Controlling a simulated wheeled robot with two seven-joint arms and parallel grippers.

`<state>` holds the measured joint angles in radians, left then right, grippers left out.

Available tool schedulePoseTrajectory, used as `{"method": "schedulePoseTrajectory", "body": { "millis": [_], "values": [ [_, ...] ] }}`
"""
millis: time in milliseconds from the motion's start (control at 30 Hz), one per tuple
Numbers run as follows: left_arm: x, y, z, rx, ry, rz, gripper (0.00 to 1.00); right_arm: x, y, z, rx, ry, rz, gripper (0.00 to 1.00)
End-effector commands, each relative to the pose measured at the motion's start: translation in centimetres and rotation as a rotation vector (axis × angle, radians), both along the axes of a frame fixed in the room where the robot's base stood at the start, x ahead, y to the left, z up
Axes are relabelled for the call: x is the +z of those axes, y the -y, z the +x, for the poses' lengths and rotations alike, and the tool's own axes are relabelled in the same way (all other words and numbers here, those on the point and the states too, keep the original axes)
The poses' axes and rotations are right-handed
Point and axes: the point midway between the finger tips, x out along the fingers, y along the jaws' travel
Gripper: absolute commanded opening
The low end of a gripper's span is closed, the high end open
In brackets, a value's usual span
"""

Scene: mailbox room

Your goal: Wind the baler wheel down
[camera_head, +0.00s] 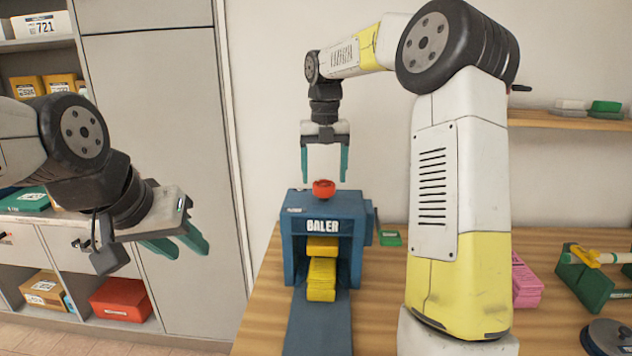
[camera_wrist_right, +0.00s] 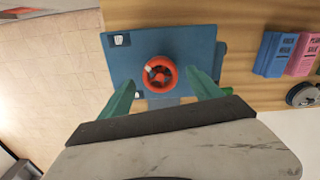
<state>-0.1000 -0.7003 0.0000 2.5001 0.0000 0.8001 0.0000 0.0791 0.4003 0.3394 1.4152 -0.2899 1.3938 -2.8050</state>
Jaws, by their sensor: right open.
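The blue baler (camera_head: 327,222) stands on the wooden table. Its red wheel (camera_head: 324,188) sits on top; in the right wrist view the wheel (camera_wrist_right: 159,74) shows as a red ring with spokes on the blue top plate. Yellow packs (camera_head: 322,278) are stacked in the baler's opening. My right gripper (camera_head: 324,163) points down above the wheel, open and empty. In the right wrist view its two green fingers (camera_wrist_right: 163,92) lie on either side of the wheel, apart from it. My left gripper (camera_head: 176,243) is off to the left, fingers parted, holding nothing.
On the table (camera_head: 388,300) are a green item (camera_head: 389,238) beside the baler, a pink pack (camera_head: 525,283), a green holder (camera_head: 584,278) and a dark round object (camera_head: 607,338). Shelves with parcels (camera_head: 120,299) stand left. A wall shelf (camera_head: 569,121) is at the right.

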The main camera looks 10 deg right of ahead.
Motion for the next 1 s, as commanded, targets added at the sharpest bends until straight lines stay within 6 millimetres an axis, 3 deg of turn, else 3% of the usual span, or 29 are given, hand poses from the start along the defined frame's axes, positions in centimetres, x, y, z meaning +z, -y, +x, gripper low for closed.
{"method": "schedulePoseTrajectory", "body": {
  "millis": [200,500,833,1000],
  "values": [
    [0.0,0.0,0.0,0.0,0.0,0.0,0.36,-2.3,0.0,0.0,-0.002,-0.001,-0.001,0.74],
    [0.0,0.0,0.0,0.0,0.0,0.0,0.36,-2.6,0.1,0.0,-0.003,0.001,0.0,0.74],
    [0.0,0.0,0.0,0.0,0.0,0.0,0.36,-2.6,0.0,0.0,-0.003,0.001,0.0,0.12],
    [0.0,0.0,0.0,0.0,0.0,0.0,0.36,-2.5,0.0,0.0,-0.011,0.001,0.0,0.12]
  ]
}}
